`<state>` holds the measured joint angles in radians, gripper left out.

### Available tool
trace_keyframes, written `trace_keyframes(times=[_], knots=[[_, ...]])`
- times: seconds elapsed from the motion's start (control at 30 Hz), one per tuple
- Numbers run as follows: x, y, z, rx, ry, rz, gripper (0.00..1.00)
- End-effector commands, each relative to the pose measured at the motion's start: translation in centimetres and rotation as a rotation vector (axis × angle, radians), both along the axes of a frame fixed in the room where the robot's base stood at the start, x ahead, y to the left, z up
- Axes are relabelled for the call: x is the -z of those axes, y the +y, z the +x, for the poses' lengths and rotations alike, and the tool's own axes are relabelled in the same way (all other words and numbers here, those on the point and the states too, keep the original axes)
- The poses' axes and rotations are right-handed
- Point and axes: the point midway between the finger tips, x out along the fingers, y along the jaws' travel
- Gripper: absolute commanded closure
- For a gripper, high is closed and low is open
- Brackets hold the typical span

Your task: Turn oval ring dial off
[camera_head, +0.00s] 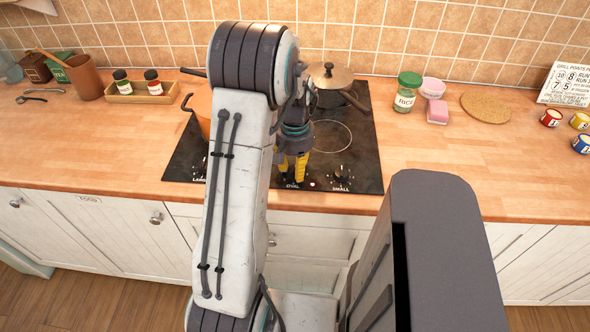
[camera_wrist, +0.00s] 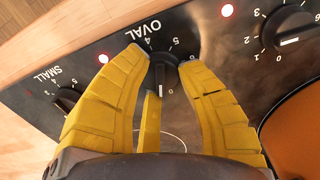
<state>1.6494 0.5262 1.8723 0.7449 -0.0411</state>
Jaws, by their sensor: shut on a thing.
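The oval ring dial (camera_wrist: 164,72) is a dark knob beside the word OVAL on the black hob (camera_wrist: 215,60). In the wrist view my gripper (camera_wrist: 164,62) is shut on it, with one yellow finger on each side. Numbers and a 0 show around the knob. A pale mark shows on the knob close to the 0, but the fingers partly cover it, so I cannot tell its exact setting. In the head view my yellow fingers (camera_head: 292,168) come down above the OVAL label at the hob's front edge, and the knob is hidden.
The small dial (camera_wrist: 68,98) and another dial (camera_wrist: 289,40) stand on either side. Red lights glow on the panel. An orange pot (camera_head: 200,108) and a lidded pan (camera_head: 330,84) are on the hob.

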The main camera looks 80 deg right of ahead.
Motion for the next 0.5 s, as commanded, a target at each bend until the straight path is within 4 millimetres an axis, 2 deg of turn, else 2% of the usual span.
trace_keyframes(times=[0.2, 0.5], knots=[[0.03, -0.37, 0.06, -0.161, 0.001, -0.012, 0.98], [-0.03, -0.38, 0.14, -0.301, 0.002, -0.012, 0.98]])
